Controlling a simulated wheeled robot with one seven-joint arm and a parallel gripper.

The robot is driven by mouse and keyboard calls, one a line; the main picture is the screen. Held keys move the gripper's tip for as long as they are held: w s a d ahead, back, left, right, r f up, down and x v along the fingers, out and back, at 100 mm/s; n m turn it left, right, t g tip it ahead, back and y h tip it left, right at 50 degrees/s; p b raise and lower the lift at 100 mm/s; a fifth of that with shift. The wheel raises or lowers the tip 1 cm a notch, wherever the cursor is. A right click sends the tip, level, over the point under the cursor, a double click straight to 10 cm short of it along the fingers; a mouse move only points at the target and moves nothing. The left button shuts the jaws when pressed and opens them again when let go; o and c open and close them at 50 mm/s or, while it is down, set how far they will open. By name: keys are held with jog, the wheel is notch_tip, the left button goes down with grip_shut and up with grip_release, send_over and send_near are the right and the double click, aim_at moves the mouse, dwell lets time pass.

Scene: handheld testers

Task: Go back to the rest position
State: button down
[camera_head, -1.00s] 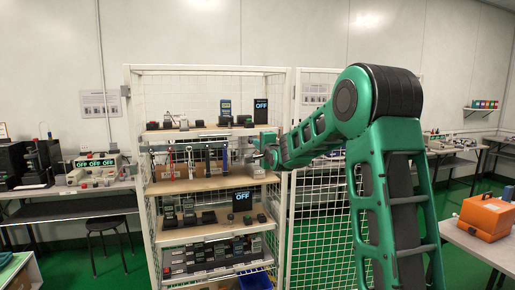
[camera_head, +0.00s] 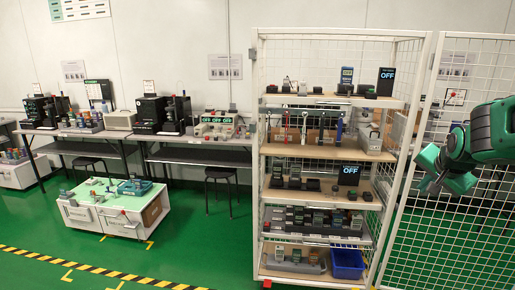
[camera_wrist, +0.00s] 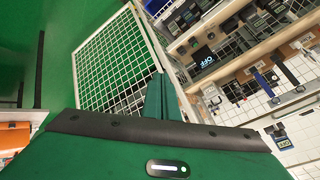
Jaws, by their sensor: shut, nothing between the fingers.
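My gripper (camera_wrist: 163,98) shows in the wrist view as green fingers held together, shut and empty, pointing up from the dark wrist edge. In the head view my green arm enters at the right edge, in front of the open mesh door, and its end hangs at about the height of the middle shelves. The white wire rack (camera_head: 257,170) stands to the left of the arm, with handheld testers and tools on several shelves. The gripper is apart from the rack's contents. The rest of the arm is out of the picture.
The mesh door (camera_head: 440,235) is close to my arm, and its mesh (camera_wrist: 108,62) shows beyond the fingers in the wrist view. A blue bin (camera_head: 347,264) sits on the lowest shelf. A white cabinet (camera_head: 115,229) stands at left. Green floor (camera_head: 215,250) is clear before the rack.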

jog(key=s+a+f+n+g+y, duration=0.1)
jog(key=s+a+f+n+g, duration=0.1)
jog(key=s, duration=0.9)
jog(key=s+a+f+n+g+y, duration=0.1)
jog(key=s+a+f+n+g, duration=0.1)
jog(key=s, duration=0.9)
jog(key=s+a+f+n+g+y, duration=0.1)
jog(key=s+a+f+g, duration=0.2)
jog(key=s, duration=0.8)
jog(key=shift+f+n+g, duration=0.4)
jog(key=shift+f+g, duration=0.3)
jog(key=shift+f, duration=0.2)
jog(key=shift+s, duration=0.1)
